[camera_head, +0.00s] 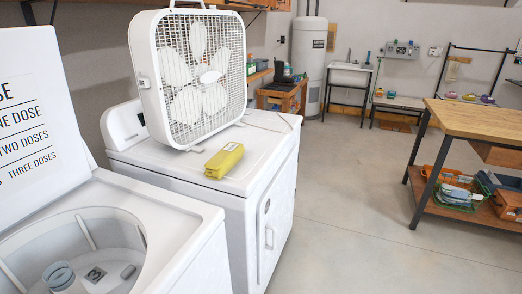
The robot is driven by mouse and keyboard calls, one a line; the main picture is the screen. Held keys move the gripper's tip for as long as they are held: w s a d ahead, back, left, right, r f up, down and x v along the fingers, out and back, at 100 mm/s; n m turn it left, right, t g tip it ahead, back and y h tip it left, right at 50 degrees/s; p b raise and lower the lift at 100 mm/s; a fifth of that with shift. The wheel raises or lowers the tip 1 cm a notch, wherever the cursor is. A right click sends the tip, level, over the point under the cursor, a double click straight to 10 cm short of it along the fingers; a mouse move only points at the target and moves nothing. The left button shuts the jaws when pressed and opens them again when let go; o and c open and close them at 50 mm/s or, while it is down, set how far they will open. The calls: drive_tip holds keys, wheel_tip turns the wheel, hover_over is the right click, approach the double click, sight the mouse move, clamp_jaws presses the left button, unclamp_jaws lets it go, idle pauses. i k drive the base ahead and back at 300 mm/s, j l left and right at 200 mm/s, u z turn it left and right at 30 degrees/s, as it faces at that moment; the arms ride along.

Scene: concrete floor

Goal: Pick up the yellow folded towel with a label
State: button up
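My gripper is not in view.
An open white washer (190,215) with its lid raised stands at the left, nearest me. A wooden-topped workbench (480,117) with bins on its lower shelf stands at the right. The concrete floor (370,210) between is clear. A cord lies on the dryer behind the towel.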

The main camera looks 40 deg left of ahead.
sight(227, 158)
drive_tip(key=i+l+u, duration=0.1)
drive_tip(key=i+u, duration=0.25)
drive_tip(key=i+l+u, duration=0.2)
drive_tip(key=i+u, duration=0.15)
drive_tip(key=i, duration=0.15)
